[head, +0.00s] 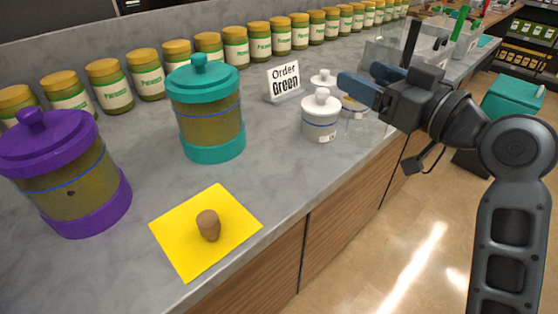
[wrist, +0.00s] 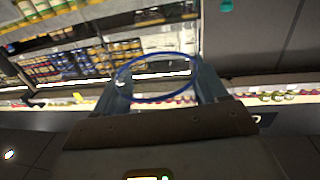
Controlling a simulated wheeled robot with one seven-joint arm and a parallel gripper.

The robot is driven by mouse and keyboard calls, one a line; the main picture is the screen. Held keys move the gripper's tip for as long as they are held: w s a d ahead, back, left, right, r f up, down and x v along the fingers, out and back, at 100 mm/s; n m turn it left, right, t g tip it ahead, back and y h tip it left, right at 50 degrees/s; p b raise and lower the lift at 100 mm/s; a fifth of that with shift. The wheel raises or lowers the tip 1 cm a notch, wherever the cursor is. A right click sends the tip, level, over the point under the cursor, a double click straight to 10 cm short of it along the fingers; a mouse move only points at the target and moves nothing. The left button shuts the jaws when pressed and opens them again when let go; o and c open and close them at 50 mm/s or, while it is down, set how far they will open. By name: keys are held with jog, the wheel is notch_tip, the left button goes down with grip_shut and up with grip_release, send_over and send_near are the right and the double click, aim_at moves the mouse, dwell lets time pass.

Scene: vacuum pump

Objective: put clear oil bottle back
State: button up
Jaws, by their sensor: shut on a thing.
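My gripper (head: 366,80) is at the right of the counter, above its front edge, with its two blue-grey fingers spread around something see-through. In the wrist view, a blue ring (wrist: 155,64) shows between the fingers (wrist: 160,88), with the shelves visible through it. It looks like the blue line on the clear oil bottle; the bottle's clear walls are hard to make out. In the head view the bottle's outline is too faint to trace. A brown cork (head: 208,224) stands on a yellow square mat (head: 190,259) at the front of the counter.
A purple-lidded jar (head: 80,193) and a teal-lidded jar (head: 209,120) stand on the counter (head: 140,190). White lidded jars (head: 321,117) stand close to my gripper, beside an "Order Green" sign (head: 285,79). Several yellow-capped jars (head: 145,78) line the back. Bare counter lies around the mat.

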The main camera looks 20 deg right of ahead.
jog(key=w+a+f+p, duration=0.1)
jog(key=w+a+f, duration=0.5)
jog(key=a+f, duration=0.4)
jog(key=shift+w+f, duration=0.35)
jog(key=shift+f, duration=0.05)
jog(key=shift+f, duration=0.15)
jog(key=o, duration=1.3)
